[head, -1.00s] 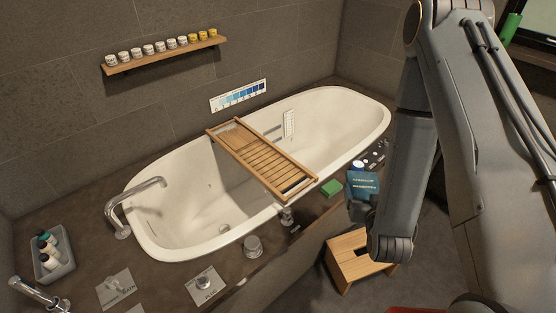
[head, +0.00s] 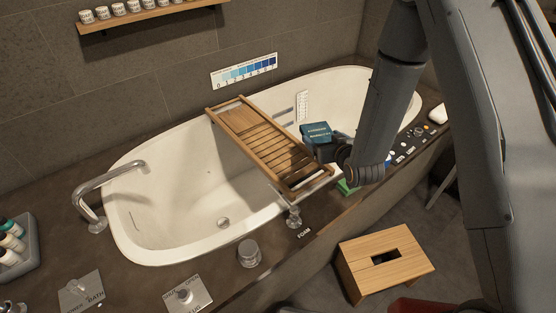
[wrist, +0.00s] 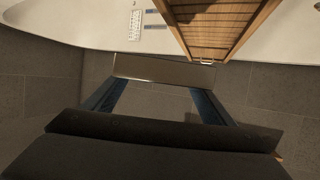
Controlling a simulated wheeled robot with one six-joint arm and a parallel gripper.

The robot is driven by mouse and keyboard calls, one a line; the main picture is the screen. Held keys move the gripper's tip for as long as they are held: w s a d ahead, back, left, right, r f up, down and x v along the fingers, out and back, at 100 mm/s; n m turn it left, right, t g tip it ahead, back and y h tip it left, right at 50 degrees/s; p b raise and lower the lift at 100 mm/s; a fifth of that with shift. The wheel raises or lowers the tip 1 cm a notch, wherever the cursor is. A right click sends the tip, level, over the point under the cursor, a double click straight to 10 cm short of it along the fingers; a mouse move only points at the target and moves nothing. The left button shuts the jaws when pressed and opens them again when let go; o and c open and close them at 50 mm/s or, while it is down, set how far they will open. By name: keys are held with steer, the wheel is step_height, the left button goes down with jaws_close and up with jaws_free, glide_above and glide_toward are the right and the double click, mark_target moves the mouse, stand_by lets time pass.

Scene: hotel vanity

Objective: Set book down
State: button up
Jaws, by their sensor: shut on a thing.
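A small teal-blue book (head: 316,133) with pale lettering on its cover is held by my gripper (head: 322,149). My gripper is shut on it, and the fingers are partly hidden by the book and wrist. In the head view the book shows at the right edge of the slatted wooden bath tray (head: 248,133), over the tub. I cannot tell its exact height above the tray. In the wrist view the tray (wrist: 214,32) appears at the top, ahead of the gripper. A dark flat panel (wrist: 163,70) spans between the fingers there.
The tray lies across the white bathtub (head: 165,200). A green block (head: 347,187) sits on the tub's dark ledge below my wrist. A wooden stool (head: 387,258) stands on the floor.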

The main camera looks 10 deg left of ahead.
mark_target(273, 148)
steer(key=w+a+f+n+g+y+b, duration=0.2)
steer(key=w+a+b, duration=0.3)
steer(key=a+b, duration=0.3)
steer(key=w+a+f+n+g+y+b, duration=0.1)
steer(key=w+a+f+n+y+b, duration=0.3)
steer(key=a, duration=0.7)
steer(key=shift+m+h, duration=0.7)
steer(key=shift+w+d+f+b, duration=0.15)
steer(key=shift+f+b, duration=0.15)
steer(key=shift+f, duration=0.95)
steer(key=shift+w+a+f+b, duration=0.1)
steer(key=shift+f+b, duration=0.2)
steer(key=shift+f, duration=1)
steer(key=shift+w+d+f+b, duration=0.15)
steer(key=shift+f+b, duration=0.15)
steer(key=shift+f, duration=0.95)
steer(key=shift+f, duration=0.2)
steer(key=o, duration=1.3)
steer(key=shift+c, duration=0.2)
